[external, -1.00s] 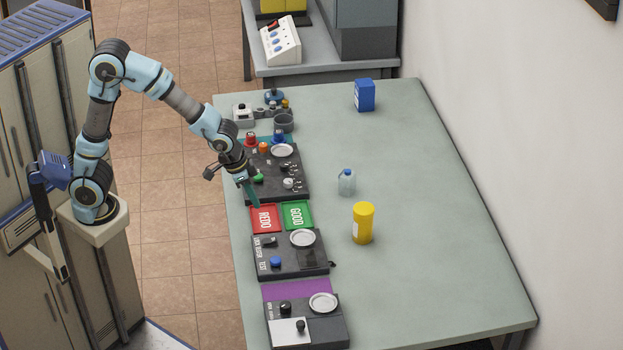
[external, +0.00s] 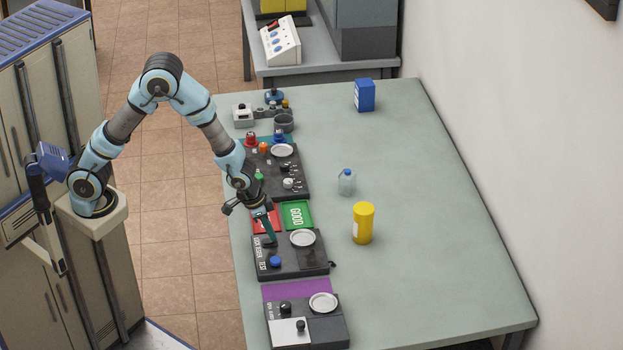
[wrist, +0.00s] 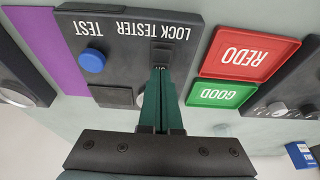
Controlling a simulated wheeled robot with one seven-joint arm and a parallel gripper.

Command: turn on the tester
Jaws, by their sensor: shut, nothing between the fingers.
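The lock tester (external: 290,265) is a dark box on the table, with a blue TEST button (external: 275,262) and a white round dish (external: 302,238). In the wrist view the lock tester (wrist: 130,45) appears upside down, with its blue button (wrist: 92,61) at left. Its black switch (wrist: 163,52) sits beside the printed name, with a small label partly covered by my fingertips. My gripper (external: 271,241) is shut and empty, pointing down at the switch. In the wrist view the gripper's green fingertips (wrist: 160,72) are right by the switch; I cannot tell whether they touch.
A red REDO tray (external: 262,217) and a green GOOD tray (external: 297,215) lie just behind the tester. A purple mat (external: 296,289) and another dark device (external: 330,336) lie in front. A yellow bottle (external: 363,224) stands to the right, where the table is mostly clear.

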